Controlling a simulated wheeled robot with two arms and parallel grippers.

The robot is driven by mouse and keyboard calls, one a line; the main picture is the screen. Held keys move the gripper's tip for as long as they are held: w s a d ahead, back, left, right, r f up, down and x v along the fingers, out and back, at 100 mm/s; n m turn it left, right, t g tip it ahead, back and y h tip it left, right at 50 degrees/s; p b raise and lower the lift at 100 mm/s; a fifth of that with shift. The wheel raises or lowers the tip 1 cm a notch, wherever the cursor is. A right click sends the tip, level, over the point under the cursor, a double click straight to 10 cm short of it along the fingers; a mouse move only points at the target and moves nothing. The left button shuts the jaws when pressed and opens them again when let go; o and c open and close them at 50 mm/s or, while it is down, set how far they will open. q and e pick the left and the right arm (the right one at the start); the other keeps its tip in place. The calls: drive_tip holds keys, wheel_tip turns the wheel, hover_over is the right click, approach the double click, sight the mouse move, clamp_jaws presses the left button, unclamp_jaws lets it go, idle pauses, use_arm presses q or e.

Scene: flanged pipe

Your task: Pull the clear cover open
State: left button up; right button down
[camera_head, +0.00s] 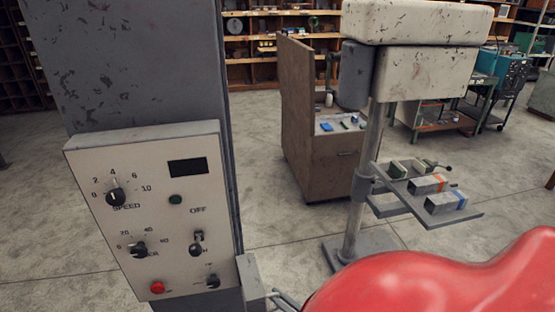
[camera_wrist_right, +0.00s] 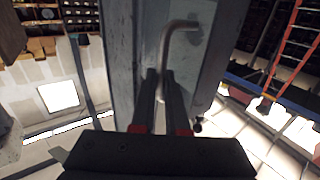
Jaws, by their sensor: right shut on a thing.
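In the right wrist view a bent metal rod handle (camera_wrist_right: 166,48) stands out from a grey upright surface (camera_wrist_right: 124,50). The fingers of my right gripper (camera_wrist_right: 160,80) lie either side of the rod's lower end and are shut on it. In the head view my red right arm fills the lower right corner and hides most of that gripper. I cannot make out a clear cover as a distinct sheet in either view. My left gripper is not in view.
In the head view a grey machine column (camera_head: 130,60) carries a control panel (camera_head: 150,215) with knobs and a red button. A pale machine on a post (camera_head: 353,218) has a tray (camera_head: 385,208) of small blocks. A brown cabinet (camera_head: 310,120) stands behind. Open floor lies between.

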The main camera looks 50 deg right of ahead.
drive_tip(key=c, duration=1.2)
unclamp_jaws()
drive_tip(key=shift+w+f, duration=0.1)
drive_tip(key=s+p, duration=0.4)
drive_tip(key=s, duration=1.3)
drive_tip(key=shift+s+a, duration=0.15)
drive_tip(key=shift+s, duration=0.1)
